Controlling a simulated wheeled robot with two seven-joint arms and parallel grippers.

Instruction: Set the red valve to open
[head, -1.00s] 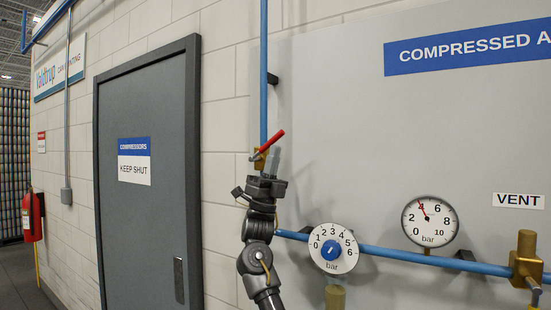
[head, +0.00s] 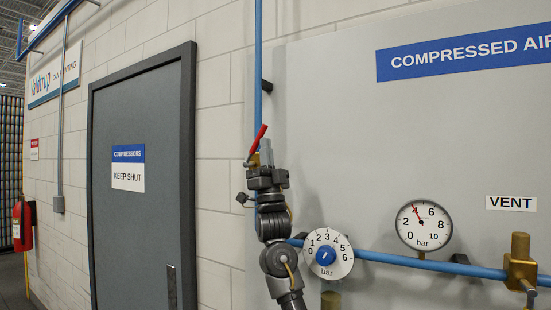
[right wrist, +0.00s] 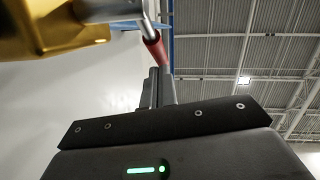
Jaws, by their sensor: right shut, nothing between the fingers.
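The red valve lever (head: 258,139) is on a brass valve body (head: 254,160) on the vertical blue pipe, left of the grey panel. The lever stands steeply, leaning up and to the right, close to the pipe's line but not quite along it. My right gripper (head: 266,149) is shut and empty, with its fingertips at the lever's right side; I cannot tell for sure whether they touch. In the right wrist view the red lever (right wrist: 155,47) is just beyond the shut fingers (right wrist: 158,86), and the brass body (right wrist: 60,25) is at upper left. My left gripper is out of view.
A regulator dial with a blue knob (head: 326,257) and a pressure gauge (head: 424,224) are to the right of my arm. A horizontal blue pipe (head: 400,261) runs to a brass vent valve (head: 520,260). A grey door (head: 145,220) is on the left.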

